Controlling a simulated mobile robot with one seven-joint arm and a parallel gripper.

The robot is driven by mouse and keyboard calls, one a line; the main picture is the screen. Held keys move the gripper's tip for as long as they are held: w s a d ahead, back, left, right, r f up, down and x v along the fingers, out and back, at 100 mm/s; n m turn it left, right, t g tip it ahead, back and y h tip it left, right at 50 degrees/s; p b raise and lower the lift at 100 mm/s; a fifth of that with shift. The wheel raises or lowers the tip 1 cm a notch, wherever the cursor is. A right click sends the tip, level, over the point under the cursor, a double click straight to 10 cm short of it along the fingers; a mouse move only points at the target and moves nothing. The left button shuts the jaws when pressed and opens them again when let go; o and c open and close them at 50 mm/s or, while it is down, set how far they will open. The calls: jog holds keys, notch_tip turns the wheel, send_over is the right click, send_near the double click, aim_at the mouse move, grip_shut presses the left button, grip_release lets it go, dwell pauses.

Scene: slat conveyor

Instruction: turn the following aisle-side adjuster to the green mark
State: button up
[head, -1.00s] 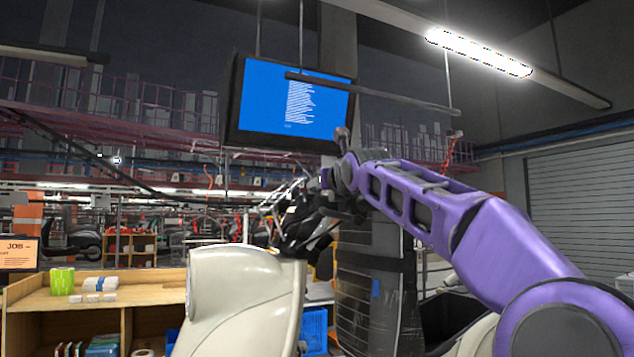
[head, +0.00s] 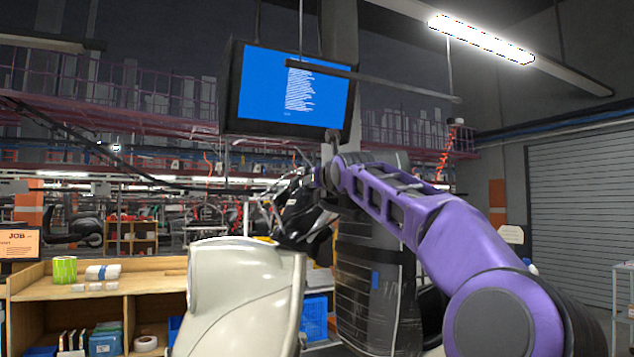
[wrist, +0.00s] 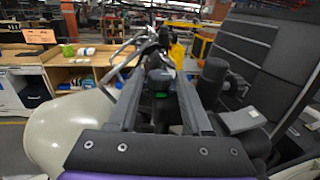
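In the wrist view my gripper (wrist: 160,76) shows as two long grey fingers standing apart, with a gap between them. A dark part with a small green patch (wrist: 160,95) shows in that gap; I cannot tell whether it is the adjuster or its mark, or whether the fingers touch it. In the head view my gripper (head: 298,215) is a dark, cluttered shape above and behind a cream body panel (head: 245,295). That panel also shows at lower left in the wrist view (wrist: 62,138). No adjuster can be made out in the head view.
A wooden shelf bench (head: 95,272) with tape rolls and boxes stands at the left. A dark wrapped column (head: 365,290) and a blue crate (head: 314,315) are behind the panel. In the wrist view a dark cylinder (wrist: 213,75) stands close right of the fingers.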

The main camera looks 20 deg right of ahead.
grip_shut()
jog(key=shift+a+r+m+h+p, duration=0.1)
jog(key=shift+a+m+h+p, duration=0.3)
jog(key=shift+h, duration=0.3)
jog(key=shift+w+a+m+g+h+p, duration=0.1)
jog(key=shift+m+g+h+p, duration=0.25)
jog(key=shift+m+h, duration=0.45)
jog(key=shift+w+a+m+g+h+p, duration=0.15)
jog(key=shift+m+g+h, duration=0.3)
jog(key=shift+h, duration=0.4)
jog(key=shift+s+m+g+h+p, duration=0.15)
jog(key=shift+m+g+h, duration=0.15)
jog(key=shift+m+h, duration=0.4)
jog(key=shift+w+a+r+m+g+h+p, duration=0.15)
jog(key=shift+m+g+h+p, duration=0.35)
jog(key=shift+h, duration=0.3)
jog(key=shift+w+f+m+g+h+p, duration=0.1)
jog(key=shift+m+g+h+p, duration=0.35)
jog(key=shift+h, duration=0.3)
jog(key=shift+w+a+m+g+h+p, duration=0.15)
jog(key=shift+m+g+h+p, duration=0.4)
jog(key=shift+m+g+h, duration=0.45)
jog(key=shift+w+m+g+h, duration=0.1)
jog(key=shift+m+g+h, duration=0.65)
jog(key=shift+g, duration=0.3)
jog(key=shift+m+g+h, duration=0.35)
jog(key=shift+m+g, duration=0.2)
jog(key=shift+g, duration=0.15)
